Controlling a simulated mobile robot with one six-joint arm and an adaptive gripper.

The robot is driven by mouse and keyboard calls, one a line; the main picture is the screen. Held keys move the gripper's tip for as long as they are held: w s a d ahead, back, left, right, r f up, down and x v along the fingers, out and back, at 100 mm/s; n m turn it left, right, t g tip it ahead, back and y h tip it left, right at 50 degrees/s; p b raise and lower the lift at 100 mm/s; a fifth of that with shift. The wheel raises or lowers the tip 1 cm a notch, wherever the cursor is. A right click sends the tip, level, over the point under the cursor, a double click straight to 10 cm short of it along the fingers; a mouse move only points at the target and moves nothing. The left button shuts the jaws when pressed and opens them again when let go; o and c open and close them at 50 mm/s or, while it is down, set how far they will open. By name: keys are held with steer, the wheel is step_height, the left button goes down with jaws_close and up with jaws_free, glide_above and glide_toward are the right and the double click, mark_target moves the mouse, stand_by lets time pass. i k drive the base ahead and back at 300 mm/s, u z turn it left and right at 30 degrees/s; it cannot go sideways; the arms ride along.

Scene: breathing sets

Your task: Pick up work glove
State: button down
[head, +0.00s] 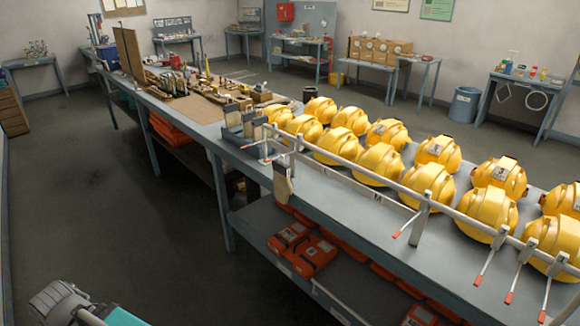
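A beige item that looks like a work glove (283,187) hangs at the front edge of the long grey workbench, below a rail and left of the rows of yellow helmets. It is small in the view, so its fingers cannot be made out. Part of my own arm, grey and teal, shows at the bottom left corner, well apart from the glove. My gripper's fingers are not in view.
The long workbench (390,225) carries several yellow helmets (430,185) behind a metal rail (375,178) with red-tipped hooks. A grey holder (240,128) stands near the glove. Orange cases (313,253) lie on the lower shelf. The dark floor (100,200) at left is clear.

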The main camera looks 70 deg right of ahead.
mark_target(283, 187)
steer(key=u, duration=0.05)
steer(key=k, duration=1.55)
steer(key=z, duration=1.35)
steer(key=i, duration=1.5)
